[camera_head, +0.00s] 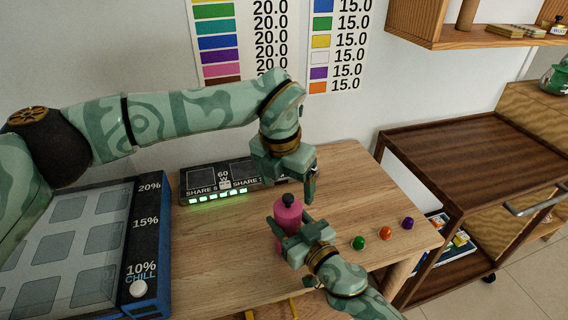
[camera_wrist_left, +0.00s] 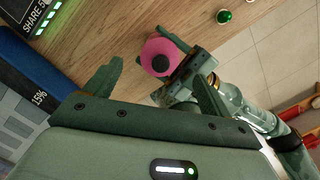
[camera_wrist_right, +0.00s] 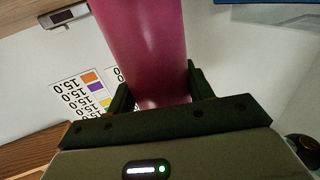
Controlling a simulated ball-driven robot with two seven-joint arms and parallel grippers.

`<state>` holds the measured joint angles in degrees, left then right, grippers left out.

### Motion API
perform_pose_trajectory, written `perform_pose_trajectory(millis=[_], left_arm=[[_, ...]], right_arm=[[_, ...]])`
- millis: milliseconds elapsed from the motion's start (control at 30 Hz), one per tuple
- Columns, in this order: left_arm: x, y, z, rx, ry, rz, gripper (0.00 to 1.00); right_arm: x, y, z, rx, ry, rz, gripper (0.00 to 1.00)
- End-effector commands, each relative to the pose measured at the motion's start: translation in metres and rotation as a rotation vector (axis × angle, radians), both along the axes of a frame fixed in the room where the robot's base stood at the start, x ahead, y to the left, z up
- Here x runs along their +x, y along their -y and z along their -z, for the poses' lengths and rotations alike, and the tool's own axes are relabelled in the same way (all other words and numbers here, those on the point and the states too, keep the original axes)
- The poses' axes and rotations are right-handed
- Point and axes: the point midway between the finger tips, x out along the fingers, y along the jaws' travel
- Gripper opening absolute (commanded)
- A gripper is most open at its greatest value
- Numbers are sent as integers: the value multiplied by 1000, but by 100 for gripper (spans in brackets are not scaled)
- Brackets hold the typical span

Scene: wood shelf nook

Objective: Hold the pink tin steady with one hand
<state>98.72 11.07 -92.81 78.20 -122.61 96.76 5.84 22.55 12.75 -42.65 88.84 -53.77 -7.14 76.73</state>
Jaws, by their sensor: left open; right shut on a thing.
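The pink tin (camera_head: 290,216), with a dark knob on top, stands upright on the wooden table. My right gripper (camera_head: 288,236) is shut around its body from the front right. In the right wrist view the pink tin (camera_wrist_right: 145,45) fills the space between the fingers (camera_wrist_right: 155,95). My left gripper (camera_head: 311,188) is open and empty just above and behind the tin. In the left wrist view the pink tin (camera_wrist_left: 158,55) and its dark knob are seen from above, beyond the open fingers (camera_wrist_left: 155,85). The tin's underside is hidden.
Green (camera_head: 358,243), orange (camera_head: 385,234) and purple (camera_head: 407,223) small balls sit right of the tin. A display panel (camera_head: 215,184) with green lights stands behind. A blue-edged panel (camera_head: 148,255) is at left. A dark wood cart (camera_head: 470,150) is at right.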

Motion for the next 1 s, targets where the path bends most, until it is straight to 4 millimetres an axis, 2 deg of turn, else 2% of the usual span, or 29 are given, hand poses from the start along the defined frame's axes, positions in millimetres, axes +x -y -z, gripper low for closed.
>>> perform_pose_trajectory(millis=[100,300,633,667,833,867,1000], left_arm=[[2,2,23,0,-3,1,83],[5,4,45,-1,0,1,83],[6,4,49,0,0,1,83],[6,4,49,0,0,1,80],[6,4,49,0,0,1,33],[6,4,49,0,0,1,29],[6,4,49,0,0,1,29]], right_arm=[[0,0,0,0,0,0,11],[0,0,0,0,0,0,11],[0,0,0,0,0,0,11],[0,0,0,0,0,0,11],[0,0,0,0,0,0,11],[0,0,0,0,0,0,11],[0,0,0,0,0,0,11]])
